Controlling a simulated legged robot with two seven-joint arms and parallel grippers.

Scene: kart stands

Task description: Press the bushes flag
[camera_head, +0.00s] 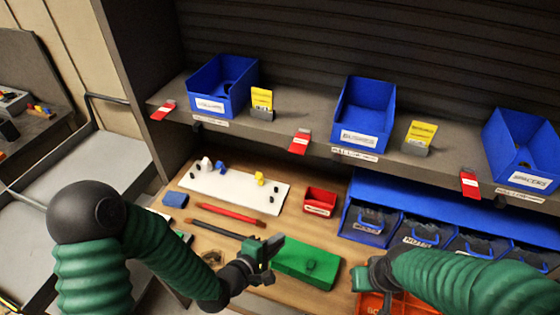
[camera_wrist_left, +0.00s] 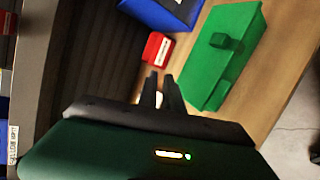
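Three red flags with white labels hang on the shelf's front edge: a left flag (camera_head: 165,110), a middle flag (camera_head: 299,142) and a right flag (camera_head: 470,184). Their print is too small to tell which is the bushes flag. All three stand out from the edge at similar tilts. My left gripper (camera_head: 272,256) is low over the bench by the green case, well below the flags. Its two dark fingers (camera_wrist_left: 158,92) are slightly apart and empty in the left wrist view. My right gripper (camera_head: 368,280) is above an orange bin; its fingers are unclear.
Blue bins (camera_head: 222,87) and yellow cards (camera_head: 262,103) stand on the shelf (camera_head: 275,128). Below are a white board (camera_head: 235,188), a red box (camera_head: 320,201), the green case (camera_head: 308,262) and several blue drawers (camera_head: 370,222). The space before the shelf edge is free.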

